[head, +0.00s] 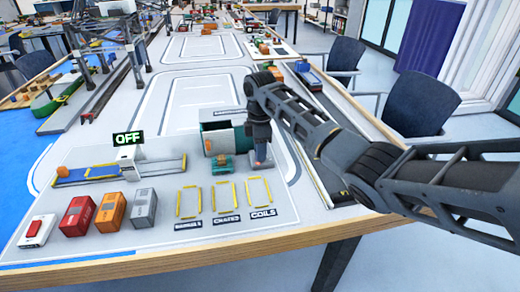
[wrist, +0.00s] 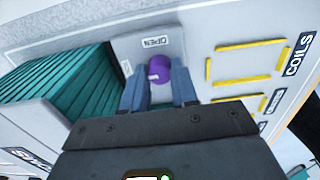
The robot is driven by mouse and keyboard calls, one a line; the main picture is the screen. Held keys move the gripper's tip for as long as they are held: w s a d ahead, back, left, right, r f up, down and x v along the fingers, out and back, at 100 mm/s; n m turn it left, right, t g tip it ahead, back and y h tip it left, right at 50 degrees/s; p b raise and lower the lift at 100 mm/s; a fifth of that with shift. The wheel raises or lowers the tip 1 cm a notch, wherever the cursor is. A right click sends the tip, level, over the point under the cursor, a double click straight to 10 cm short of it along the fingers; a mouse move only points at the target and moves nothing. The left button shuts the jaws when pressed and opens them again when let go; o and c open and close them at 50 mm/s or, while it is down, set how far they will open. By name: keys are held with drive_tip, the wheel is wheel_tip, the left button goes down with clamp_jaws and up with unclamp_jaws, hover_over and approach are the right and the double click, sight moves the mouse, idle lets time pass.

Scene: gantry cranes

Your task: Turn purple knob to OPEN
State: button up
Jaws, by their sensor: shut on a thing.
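The purple knob (wrist: 160,70) sits on a grey panel beside a white OPEN label (wrist: 156,42), which reads upside down in the wrist view. My gripper (wrist: 158,76) is shut on the knob, with one grey-blue finger on each side of it. In the head view my gripper (head: 260,158) points down at the grey board, right of a teal and white container (head: 221,138). The knob is hidden behind my gripper there. The knob's exact angle is hard to tell.
A teal ribbed shutter (wrist: 62,82) lies left of the panel in the wrist view. Yellow outlined slots (head: 224,194) and a COILS label (head: 263,212) are close by. Red, orange and grey blocks (head: 109,212) stand front left. An OFF sign (head: 128,138) is lit.

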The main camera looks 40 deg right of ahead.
clamp_jaws()
drive_tip(key=shift+r+p, duration=0.1)
drive_tip(key=shift+p, duration=0.25)
drive_tip(key=m+p, duration=0.2)
drive_tip(key=m, duration=0.1)
drive_tip(key=shift+r+p, duration=0.15)
drive_tip(key=shift+p, duration=0.2)
drive_tip(key=m+p, duration=0.3)
drive_tip(key=m, duration=0.2)
drive_tip(key=shift+p, duration=0.35)
drive_tip(key=m+p, duration=0.2)
drive_tip(key=m, duration=0.2)
drive_tip(key=shift+m, duration=0.4)
drive_tip(key=shift+f+m+p, duration=0.2)
drive_tip(key=shift+m+p, duration=0.35)
drive_tip(key=shift+m, duration=2.05)
